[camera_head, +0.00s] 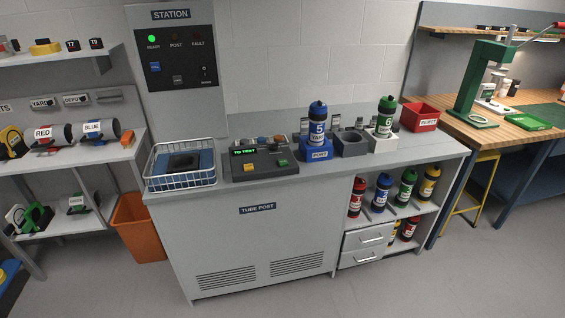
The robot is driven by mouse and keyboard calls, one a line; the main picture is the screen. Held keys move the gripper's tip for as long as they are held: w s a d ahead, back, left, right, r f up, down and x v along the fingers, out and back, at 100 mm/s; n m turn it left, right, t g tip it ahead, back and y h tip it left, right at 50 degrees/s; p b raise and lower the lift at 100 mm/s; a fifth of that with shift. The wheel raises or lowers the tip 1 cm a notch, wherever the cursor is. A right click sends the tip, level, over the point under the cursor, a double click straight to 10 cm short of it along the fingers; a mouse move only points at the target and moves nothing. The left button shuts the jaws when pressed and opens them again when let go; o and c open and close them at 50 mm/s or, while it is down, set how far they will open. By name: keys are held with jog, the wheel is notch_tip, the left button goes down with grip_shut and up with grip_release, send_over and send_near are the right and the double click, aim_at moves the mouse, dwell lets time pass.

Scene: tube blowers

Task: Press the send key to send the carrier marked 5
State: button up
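The key lettering is too small to read, so I cannot tell which is the send key. On the STATION panel (174,47), the green READY lamp (152,39) is lit. My gripper is not in view.
A wire basket (181,178) stands left of the control box. Right of carrier 5 are an empty grey holder (350,144), a green carrier marked 6 (385,117) and a red bin (420,116). An orange bin (137,228) stands left of the cabinet. The front floor is clear.

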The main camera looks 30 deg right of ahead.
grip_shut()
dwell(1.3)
